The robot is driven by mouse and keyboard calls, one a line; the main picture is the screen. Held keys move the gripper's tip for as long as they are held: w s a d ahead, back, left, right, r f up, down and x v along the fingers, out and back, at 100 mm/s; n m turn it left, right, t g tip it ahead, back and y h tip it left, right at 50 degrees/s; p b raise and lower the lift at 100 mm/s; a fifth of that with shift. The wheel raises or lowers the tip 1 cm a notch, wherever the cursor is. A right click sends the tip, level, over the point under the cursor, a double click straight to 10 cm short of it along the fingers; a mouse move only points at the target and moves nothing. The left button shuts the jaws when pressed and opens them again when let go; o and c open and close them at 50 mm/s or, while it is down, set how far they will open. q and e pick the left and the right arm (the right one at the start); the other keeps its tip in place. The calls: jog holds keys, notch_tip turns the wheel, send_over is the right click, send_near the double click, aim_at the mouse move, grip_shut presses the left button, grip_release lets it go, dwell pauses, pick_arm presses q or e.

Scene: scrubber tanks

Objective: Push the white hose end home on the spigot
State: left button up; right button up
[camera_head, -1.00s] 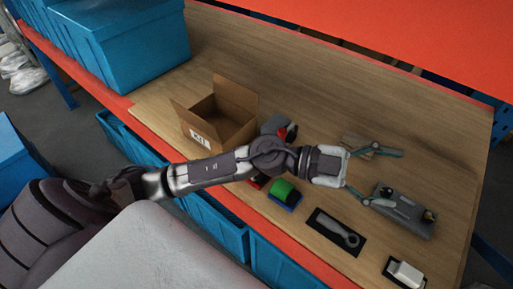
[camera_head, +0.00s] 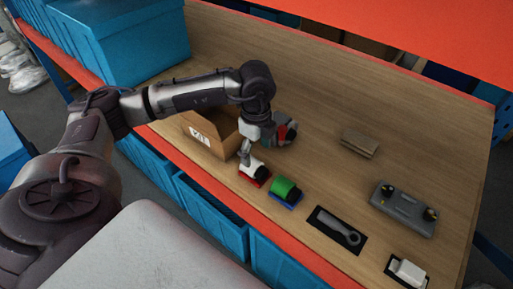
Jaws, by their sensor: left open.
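A white rounded piece (camera_head: 252,171), which looks like the hose end, sits on a small red base near the table's front edge. My left gripper (camera_head: 246,160) points down right at it, with its fingers open; I cannot tell whether they touch it. The gripper and wrist partly hide the piece. A grey flat unit (camera_head: 401,212) lies at the right of the table with two dark, yellowish fittings on top, one at each end. I cannot tell which fitting is the spigot. My right gripper is not in view.
A tan block (camera_head: 360,143) lies farther back.

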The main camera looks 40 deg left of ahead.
aim_at(256, 164)
pick_arm(q)
notch_tip(256, 164, down, 8)
jog(key=b, duration=0.5)
jog(key=shift+f+b, duration=0.2)
jog(key=shift+b, duration=0.15)
jog(key=shift+d, duration=0.1)
jog(key=c, duration=1.1)
jog(key=o, duration=1.1)
jog(key=shift+r, duration=0.35)
jog(key=shift+c, duration=0.3)
jog(key=c, duration=1.3)
